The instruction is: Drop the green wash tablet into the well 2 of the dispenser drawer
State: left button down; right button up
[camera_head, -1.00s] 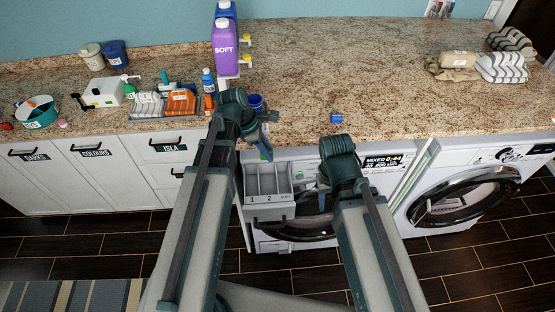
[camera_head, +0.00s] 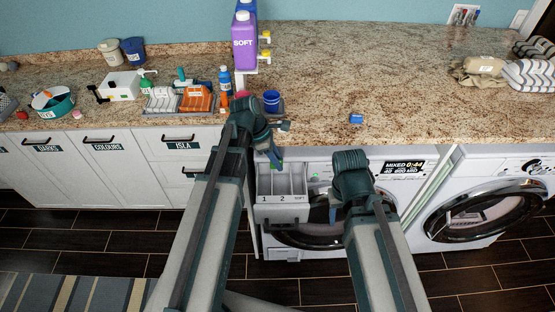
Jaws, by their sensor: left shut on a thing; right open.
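The dispenser drawer (camera_head: 281,212) is pulled out of the left washing machine, with wells marked 1, 2 and SOFT. Well 2 (camera_head: 281,183) is the middle one. My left gripper (camera_head: 275,157) points down over the back of the drawer, around wells 1 and 2. It is shut on the green wash tablet (camera_head: 279,165), of which only a small bit shows at the fingertips. I cannot tell its exact height above the wells. My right gripper (camera_head: 334,212) is open, to the right of the drawer in front of the machine; its fingers are mostly hidden by my arm.
On the counter (camera_head: 420,110) are a blue cup (camera_head: 271,101), a small blue block (camera_head: 356,118) and a purple SOFT bottle (camera_head: 244,45). A tray (camera_head: 180,98) with striped and orange items stands left. The right washing machine (camera_head: 485,205) is beside the left one.

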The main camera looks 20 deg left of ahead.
pick_arm(q)
jog(key=shift+f, duration=0.35)
pick_arm(e)
jog(key=shift+f, duration=0.3)
pick_arm(q)
jog(key=c, duration=0.5)
grip_release()
jog(key=shift+r, duration=0.1)
jog(key=p+v, duration=1.2)
jog(key=v, duration=0.1)
jog(key=shift+r+p, duration=0.35)
pick_arm(e)
notch_tip(320, 180, up, 13)
jog(key=shift+f, duration=0.15)
pick_arm(q)
jog(key=shift+a, duration=0.1)
